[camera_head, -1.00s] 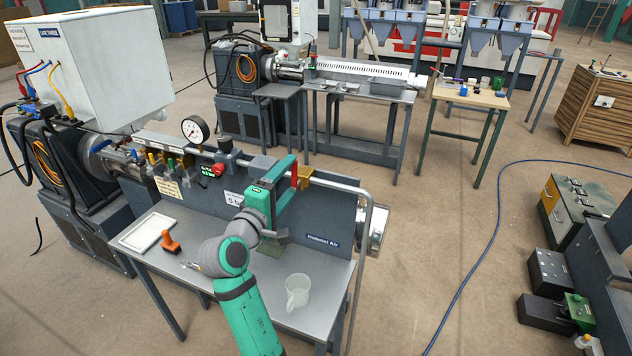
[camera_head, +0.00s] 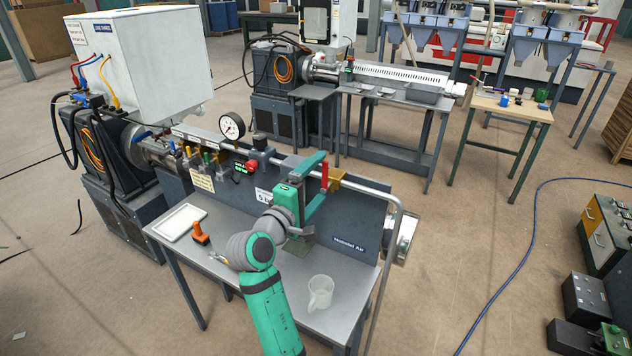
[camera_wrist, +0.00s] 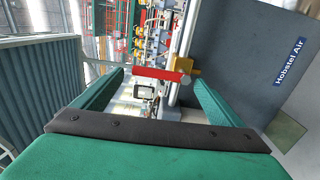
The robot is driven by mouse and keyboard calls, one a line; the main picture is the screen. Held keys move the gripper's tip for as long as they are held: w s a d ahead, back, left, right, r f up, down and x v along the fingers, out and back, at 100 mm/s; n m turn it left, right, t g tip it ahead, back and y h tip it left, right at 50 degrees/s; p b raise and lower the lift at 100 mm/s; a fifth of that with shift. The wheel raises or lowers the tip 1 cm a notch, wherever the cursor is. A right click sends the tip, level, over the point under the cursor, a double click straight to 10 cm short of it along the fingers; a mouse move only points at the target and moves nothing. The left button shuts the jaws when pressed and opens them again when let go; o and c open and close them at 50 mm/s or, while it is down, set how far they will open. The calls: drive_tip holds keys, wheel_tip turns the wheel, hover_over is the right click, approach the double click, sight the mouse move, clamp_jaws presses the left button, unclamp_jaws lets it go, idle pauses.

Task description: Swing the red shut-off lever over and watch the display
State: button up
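The red shut-off lever (camera_head: 324,175) stands roughly upright beside a brass valve body (camera_head: 339,180) on the pipe. In the wrist view the red lever (camera_wrist: 157,74) lies crosswise between and just beyond my fingertips, with the brass valve (camera_wrist: 185,66) at its right end. My teal gripper (camera_head: 317,182) is open, its two fingers (camera_wrist: 158,82) apart on either side of the lever. I cannot tell whether either finger touches it. The small dark display (camera_head: 240,168) with green lit characters sits on the rail to the left; its text is too small to read.
A round gauge (camera_head: 232,126) rises behind the display, near a red knob (camera_head: 252,164). A grey pipe rail (camera_head: 392,197) bends down at the bench's right end.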

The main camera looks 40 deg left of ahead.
drive_tip(key=shift+s, duration=0.1)
drive_tip(key=s+d, duration=0.2)
drive_tip(key=s, duration=0.8)
drive_tip(key=shift+s, duration=0.25)
